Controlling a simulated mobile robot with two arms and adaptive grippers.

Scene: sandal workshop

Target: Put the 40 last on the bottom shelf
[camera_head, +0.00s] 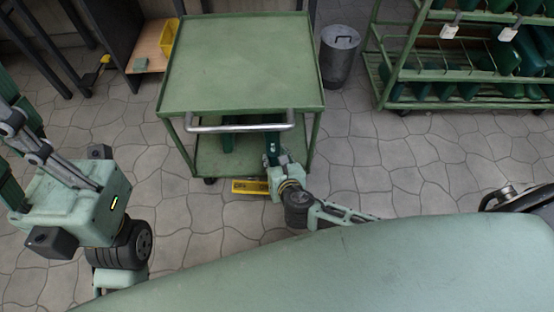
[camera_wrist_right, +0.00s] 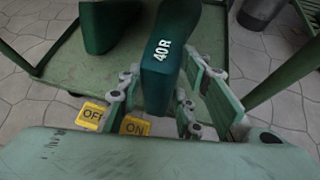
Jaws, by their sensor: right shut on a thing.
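The last marked 40R (camera_wrist_right: 164,70) is dark green and stands upright between the fingers of my right gripper (camera_wrist_right: 160,95) in the right wrist view. That gripper (camera_head: 273,160) reaches in under the handle of the green trolley (camera_head: 240,60) in the head view and is shut on the last. The last is over the trolley's bottom shelf (camera_wrist_right: 65,70); I cannot tell whether it touches it. A second dark green last (camera_wrist_right: 103,28) stands on the same shelf, to the left. My left gripper (camera_head: 35,150) is at the left edge, clear of the trolley; its fingertips are unclear.
Yellow OFF and ON labels (camera_wrist_right: 92,115) sit low at the trolley's front. The trolley handle (camera_head: 240,127) and top shelf overhang the bottom shelf. A metal bin (camera_head: 339,60) stands right of the trolley. A green rack (camera_head: 400,70) with several lasts is at upper right.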

